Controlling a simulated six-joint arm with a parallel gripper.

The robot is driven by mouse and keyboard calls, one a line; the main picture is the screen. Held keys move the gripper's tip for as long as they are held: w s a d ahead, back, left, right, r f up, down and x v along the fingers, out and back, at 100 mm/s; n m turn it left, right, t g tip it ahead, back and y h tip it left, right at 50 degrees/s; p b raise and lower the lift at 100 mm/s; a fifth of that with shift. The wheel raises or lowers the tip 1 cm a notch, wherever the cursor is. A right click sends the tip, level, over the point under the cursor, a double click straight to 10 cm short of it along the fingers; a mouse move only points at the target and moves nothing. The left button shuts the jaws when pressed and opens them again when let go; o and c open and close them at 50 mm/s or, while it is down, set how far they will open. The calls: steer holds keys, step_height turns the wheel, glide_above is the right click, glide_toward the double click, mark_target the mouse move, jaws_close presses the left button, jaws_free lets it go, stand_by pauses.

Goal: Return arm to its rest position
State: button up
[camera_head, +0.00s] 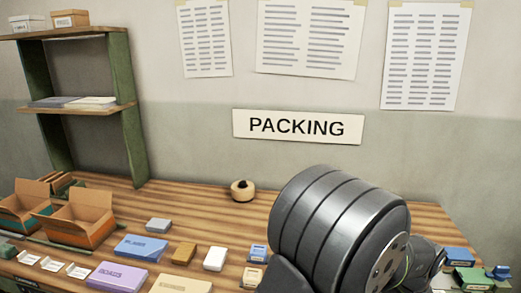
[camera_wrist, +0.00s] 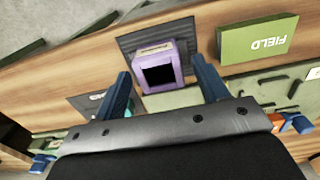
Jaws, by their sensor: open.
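My gripper (camera_wrist: 162,68) is open, with its two blue fingers spread wide in the wrist view. A purple box (camera_wrist: 162,64) with a dark square face shows beyond and between the fingertips, on a dark mat (camera_wrist: 131,44). The fingers do not hold it. A green box marked FIELD (camera_wrist: 258,40) is to the right of the fingers. In the head view my dark arm link fills the lower right, and my gripper is not visible there.
The wooden table (camera_head: 190,206) holds open cardboard boxes (camera_head: 83,219) at left and several small packs, including a blue one (camera_head: 140,247) and a lilac one (camera_head: 117,277). A round pale object (camera_head: 243,190) stands near the wall. A shelf (camera_head: 85,108) rises at back left.

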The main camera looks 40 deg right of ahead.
step_height(320, 180, down, 2)
steer(key=shift+f, duration=0.1)
steer(key=r, duration=0.5)
steer(key=shift+s+a+r, duration=0.1)
steer(key=shift+s, duration=0.2)
steer(key=s+a+r, duration=0.5)
steer(key=s+r, duration=0.1)
steer(key=s, duration=0.3)
steer(key=w+r, duration=0.1)
steer(key=w, duration=1.5)
steer(key=w+f, duration=0.2)
steer(key=w, duration=0.2)
steer(key=w+d+f, duration=0.1)
steer(key=w+f, duration=0.1)
steer(key=w, duration=0.1)
steer(key=w+f, duration=0.3)
steer(key=w, duration=0.1)
steer(key=shift+w+d, duration=0.15)
steer(key=shift+w, duration=0.15)
steer(key=shift+w+f, duration=0.2)
steer(key=shift+f, duration=0.4)
steer(key=shift+o, duration=0.4)
